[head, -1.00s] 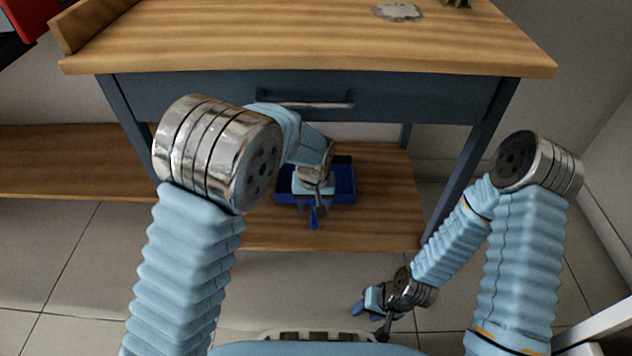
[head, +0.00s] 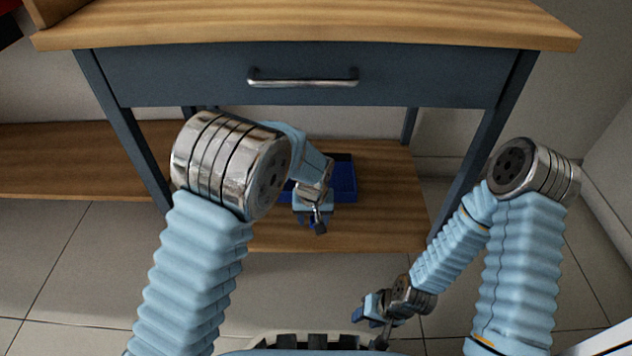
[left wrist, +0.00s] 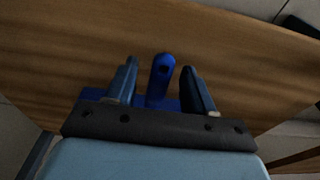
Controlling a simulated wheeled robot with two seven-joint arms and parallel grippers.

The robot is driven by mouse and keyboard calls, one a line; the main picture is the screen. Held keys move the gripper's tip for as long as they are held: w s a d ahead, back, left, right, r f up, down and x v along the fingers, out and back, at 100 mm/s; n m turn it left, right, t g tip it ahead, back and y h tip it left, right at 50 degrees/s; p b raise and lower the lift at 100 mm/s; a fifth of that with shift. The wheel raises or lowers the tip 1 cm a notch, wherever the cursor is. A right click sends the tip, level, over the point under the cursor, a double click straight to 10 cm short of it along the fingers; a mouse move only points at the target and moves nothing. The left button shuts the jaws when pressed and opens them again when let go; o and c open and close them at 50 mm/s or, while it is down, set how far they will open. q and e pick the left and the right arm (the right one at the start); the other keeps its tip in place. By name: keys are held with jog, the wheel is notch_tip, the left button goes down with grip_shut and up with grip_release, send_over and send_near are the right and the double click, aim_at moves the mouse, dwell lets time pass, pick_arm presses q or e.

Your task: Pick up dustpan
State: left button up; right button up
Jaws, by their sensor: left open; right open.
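The blue dustpan (head: 343,178) lies on the wooden lower shelf under the workbench, partly hidden in the head view by my left gripper. In the left wrist view its blue handle (left wrist: 161,76) with a hole at the end shows between the two fingers. My left gripper (head: 314,219) is open in front of the dustpan; it also shows in the left wrist view (left wrist: 158,80), its fingers on either side of the handle with gaps. My right gripper (head: 362,312) is open and empty, low over the floor at the right, away from the dustpan.
The workbench top (head: 300,25) and its drawer front (head: 300,95) with a metal handle (head: 303,81) overhang the lower shelf (head: 380,236). A bench leg (head: 486,145) stands right of the shelf. Tiled floor (head: 70,265) lies open in front.

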pick_arm(q)
jog(key=shift+c, duration=0.4)
grip_shut()
jog(key=shift+r, duration=0.15)
